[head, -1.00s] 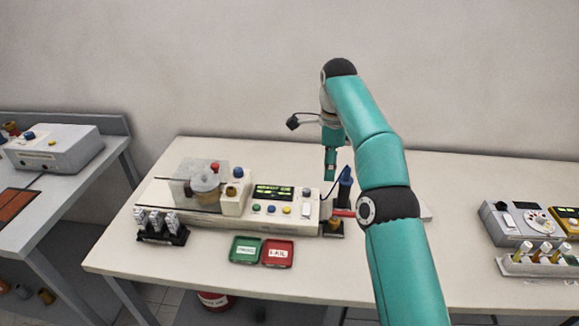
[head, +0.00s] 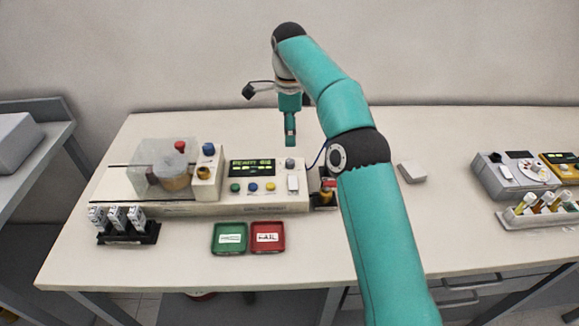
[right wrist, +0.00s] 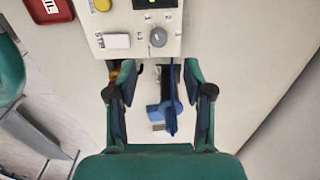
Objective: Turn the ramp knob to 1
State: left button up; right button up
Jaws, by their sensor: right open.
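The test unit (head: 150,208) is a long cream box with a lit green display (head: 252,167). A round grey knob (head: 290,163), likely the ramp knob, sits right of the display. My right gripper (head: 290,138) points down just above and behind the knob in the head view. In the right wrist view my right gripper (right wrist: 158,82) is open and empty, its fingers apart and clear of the knob.
A white rocker switch (head: 293,184) and several coloured buttons (head: 253,188) sit near the knob. A blue part (right wrist: 171,100) stands below the gripper in the right wrist view. Green (head: 229,250) and red (head: 284,249) trays lie in front. A clear-covered fixture is left.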

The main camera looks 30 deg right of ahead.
aim_at(290, 160)
pick_arm(q)
notch_tip(290, 160, down, 3)
jog(key=shift+r+b, duration=0.2)
jog(key=shift+b, duration=0.6)
pick_arm(e)
notch_tip(290, 160, down, 9)
jog(key=shift+s+f, duration=0.1)
jog(key=shift+c, duration=0.4)
